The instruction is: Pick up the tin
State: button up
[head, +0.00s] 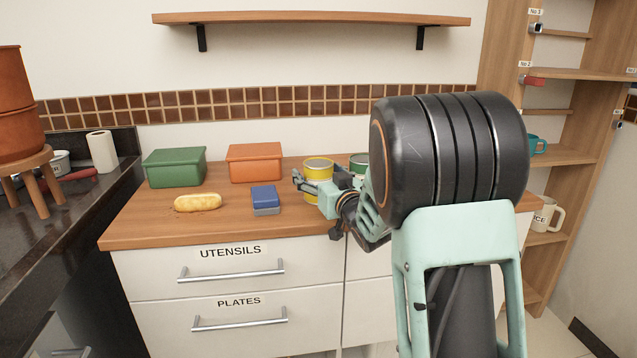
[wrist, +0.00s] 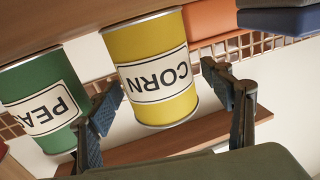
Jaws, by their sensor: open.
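Two tins stand on the wooden counter. The yellow tin (head: 318,165) is labelled CORN in the wrist view (wrist: 152,65), where it appears upside down. The green tin (head: 359,160) is beside it on the right and partly hidden by my arm; its label, partly cut off, reads "PEA" in the wrist view (wrist: 42,97). My gripper (head: 318,181) is open at the near side of the yellow tin. In the wrist view my gripper (wrist: 166,92) has one finger on each side of the yellow tin, with visible gaps. I cannot tell how deep the tin sits between them.
An orange box (head: 254,163), a green box (head: 175,168), a yellow loaf-like item (head: 197,202) and a blue-grey block (head: 265,200) are on the counter (head: 160,228) to the left. A wall shelf (head: 310,18) hangs above. Open shelving (head: 570,156) stands at right.

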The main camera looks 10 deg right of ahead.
jog(key=c, duration=1.5)
jog(key=shift+r, duration=0.1)
jog(key=shift+c, duration=0.7)
jog(key=shift+r, duration=0.1)
